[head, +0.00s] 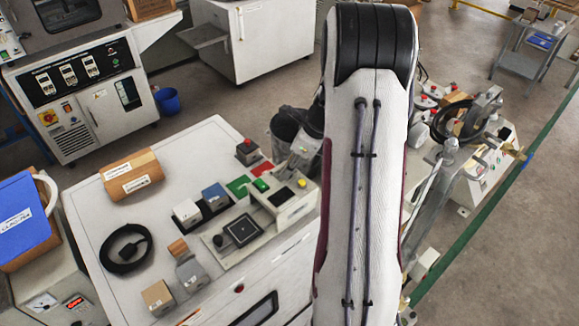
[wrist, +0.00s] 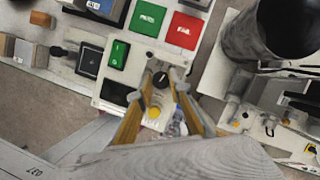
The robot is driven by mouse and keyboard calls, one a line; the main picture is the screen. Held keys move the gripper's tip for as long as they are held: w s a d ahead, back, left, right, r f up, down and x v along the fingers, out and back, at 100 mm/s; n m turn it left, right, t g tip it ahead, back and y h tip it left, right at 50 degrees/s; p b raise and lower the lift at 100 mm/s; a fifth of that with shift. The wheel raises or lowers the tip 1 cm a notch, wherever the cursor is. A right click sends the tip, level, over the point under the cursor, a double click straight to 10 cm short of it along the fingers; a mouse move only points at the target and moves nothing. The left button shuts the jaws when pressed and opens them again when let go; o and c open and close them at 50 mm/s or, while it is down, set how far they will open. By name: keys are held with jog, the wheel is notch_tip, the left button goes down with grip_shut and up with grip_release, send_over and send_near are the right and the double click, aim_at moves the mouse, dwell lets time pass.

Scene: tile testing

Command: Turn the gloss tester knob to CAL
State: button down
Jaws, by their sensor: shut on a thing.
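The gloss tester (head: 293,207) is a pale box at the right edge of the white bench, with a dark screen, a green button and a yellow button. In the wrist view its pale panel (wrist: 133,109) lies under my gripper (wrist: 163,76). The black knob (wrist: 160,82) sits between the two tan fingers, which are shut on it. The yellow button (wrist: 153,112) lies just below the knob and the green button (wrist: 117,54) to its upper left. The knob's markings are too small to read. In the head view the knob and fingertips cannot be made out.
A green pad (wrist: 148,17) and a red pad (wrist: 184,31) lie beside the tester. A black-plated device (head: 241,231), small blocks, a coiled black cable (head: 126,248) and a brown box (head: 132,174) share the bench (head: 195,145). Bare bench lies toward the back.

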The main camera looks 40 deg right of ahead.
jog(key=n+g, duration=0.1)
jog(key=n, duration=0.2)
jog(key=n+y, duration=0.1)
jog(key=n, duration=0.1)
jog(key=shift+w+d+n+g+y, duration=0.1)
jog(key=shift+d+n+g+y, duration=0.05)
jog(key=shift+n+g+y, duration=0.2)
dwell(0.4)
jog(key=c, duration=1.9)
grip_release()
